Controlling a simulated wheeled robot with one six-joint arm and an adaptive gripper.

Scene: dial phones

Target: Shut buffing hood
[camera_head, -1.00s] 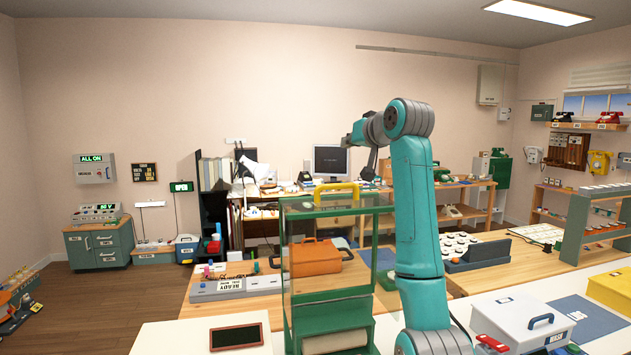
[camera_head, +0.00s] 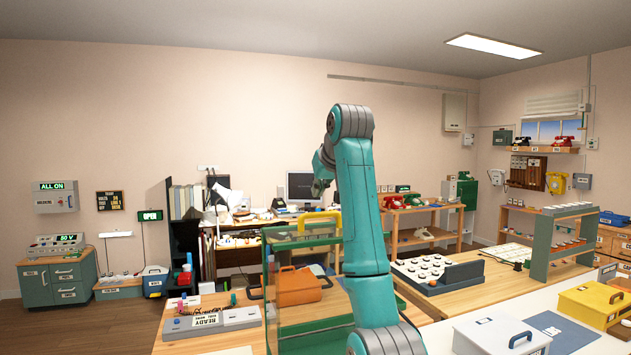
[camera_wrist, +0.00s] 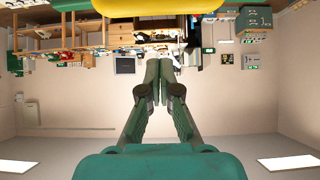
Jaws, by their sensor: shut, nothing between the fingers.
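The buffing hood is a see-through box with a green frame (camera_head: 308,333) and a yellow handle (camera_head: 320,217) on its upper edge. It stands on the near bench, left of my arm, which hides its right side. The hood looks raised, but its lower part is cut off by the frame edge. In the wrist view, a yellow bar, likely the handle (camera_wrist: 140,7), crosses the top of the picture, apart from my fingers. My gripper (camera_wrist: 160,72) is shut and empty. In the head view its fingers are small and mostly hidden behind the wrist.
An orange case (camera_head: 298,286) shows through the hood. To the right are a tray of round parts (camera_head: 437,272), a white box (camera_head: 500,336) and a yellow box (camera_head: 594,303).

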